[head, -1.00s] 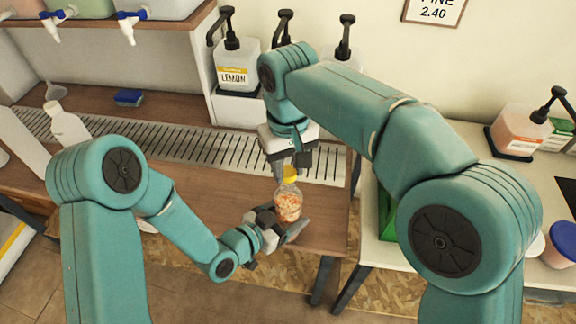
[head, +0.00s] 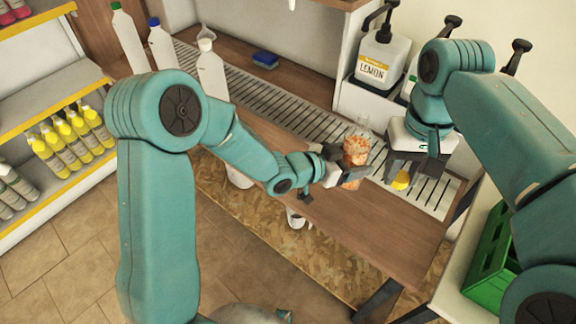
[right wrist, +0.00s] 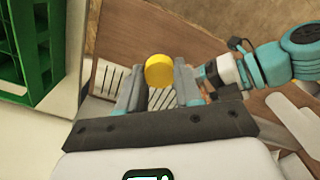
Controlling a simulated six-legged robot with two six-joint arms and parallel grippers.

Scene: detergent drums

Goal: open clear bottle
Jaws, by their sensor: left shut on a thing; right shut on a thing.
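My left gripper (head: 347,168) is shut on the clear bottle (head: 356,150), which has orange and pale pieces inside. It holds the bottle roughly upright above the wooden counter. The bottle's top shows bare, with no cap on it. My right gripper (head: 403,172) is shut on the yellow cap (head: 401,181), to the right of the bottle and apart from it. In the right wrist view the yellow cap (right wrist: 158,70) sits between the fingertips. The bottle is not clearly seen in that view.
The wooden counter (head: 370,222) has a metal drain grate (head: 262,100) along it. A blue sponge (head: 265,60) lies at the back. A lemon pump bottle (head: 380,58) stands behind my right gripper. Several white bottles stand at the left. A green crate (head: 492,262) is at the right.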

